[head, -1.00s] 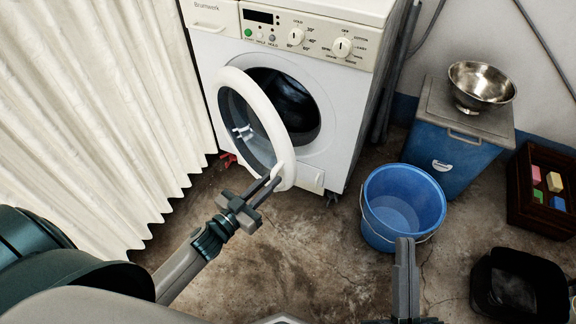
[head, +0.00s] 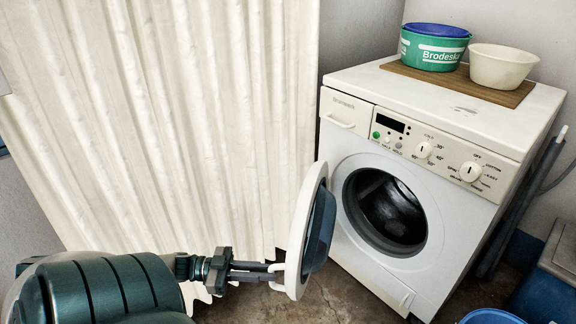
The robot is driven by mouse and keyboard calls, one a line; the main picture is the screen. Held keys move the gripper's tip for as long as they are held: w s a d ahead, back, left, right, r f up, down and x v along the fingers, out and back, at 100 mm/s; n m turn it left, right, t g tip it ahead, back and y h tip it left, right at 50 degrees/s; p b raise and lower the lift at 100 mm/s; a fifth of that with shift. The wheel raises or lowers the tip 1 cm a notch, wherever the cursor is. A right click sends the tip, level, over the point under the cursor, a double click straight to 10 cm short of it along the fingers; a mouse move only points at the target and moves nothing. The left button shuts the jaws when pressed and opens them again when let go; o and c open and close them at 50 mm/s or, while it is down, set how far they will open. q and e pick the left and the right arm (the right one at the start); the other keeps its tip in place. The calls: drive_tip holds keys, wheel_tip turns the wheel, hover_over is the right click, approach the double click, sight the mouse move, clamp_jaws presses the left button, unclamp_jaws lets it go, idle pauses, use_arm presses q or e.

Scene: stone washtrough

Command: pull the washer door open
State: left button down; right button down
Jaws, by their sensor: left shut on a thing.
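The washer (head: 440,185) is a white front-loader standing right of the middle. Its round door (head: 304,230), white-rimmed with a dark glass bowl, stands swung wide out to the left, seen nearly edge-on. The dark drum opening (head: 385,212) is fully exposed. My left gripper (head: 276,272) is shut on the door's lower left rim, its arm coming in from the lower left. My right gripper is out of the picture.
A pale pleated curtain (head: 170,110) hangs close behind the door and my left arm. On the washer top, a wooden board (head: 460,84) bears a green tub (head: 434,48) and a cream bowl (head: 501,66). A blue bucket (head: 492,317) and blue cabinet (head: 545,290) stand at lower right.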

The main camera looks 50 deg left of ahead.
use_arm(q)
drive_tip(key=a, duration=0.3)
drive_tip(key=shift+s+a+r, duration=0.1)
drive_tip(key=shift+s+a, duration=0.3)
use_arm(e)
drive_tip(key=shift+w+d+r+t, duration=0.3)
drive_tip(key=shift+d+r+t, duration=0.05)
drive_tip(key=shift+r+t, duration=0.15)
use_arm(q)
drive_tip(key=c, duration=2)
unclamp_jaws()
drive_tip(key=shift+o, duration=1.4)
drive_tip(key=shift+w+d, duration=0.1)
